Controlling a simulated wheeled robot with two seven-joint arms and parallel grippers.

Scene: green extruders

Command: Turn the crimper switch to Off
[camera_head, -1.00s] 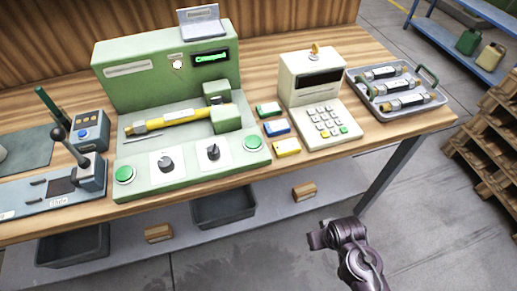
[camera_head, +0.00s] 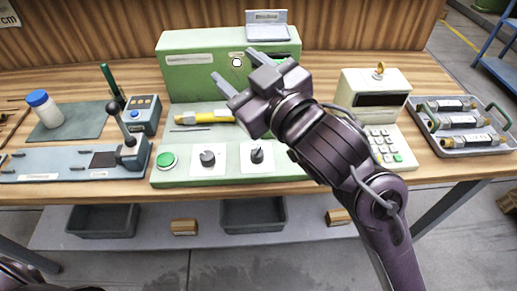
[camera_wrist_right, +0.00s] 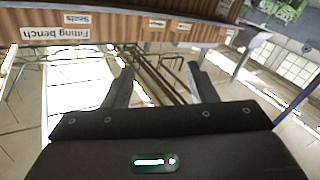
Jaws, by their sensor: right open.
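The crimper is a green machine (camera_head: 180,80) on the bench. Its upright back panel carries a small label and a white round knob (camera_head: 237,62). Its front panel has two dark knobs on white plates, a left one (camera_head: 208,158) and a right one (camera_head: 257,155). I cannot read their labels. My right gripper (camera_head: 235,66) is open and empty, raised in front of the machine. Its fingers appear either side of the white round knob, but I see no contact. Its open fingers also show in the right wrist view (camera_wrist_right: 160,75). My arm hides the machine's display and right end.
A green button (camera_head: 166,160) sits left of the knobs. A lever press (camera_head: 130,140) stands to the left, with a white bottle (camera_head: 45,110) behind. A keypad terminal (camera_head: 375,85) and a tray of parts (camera_head: 457,150) stand to the right.

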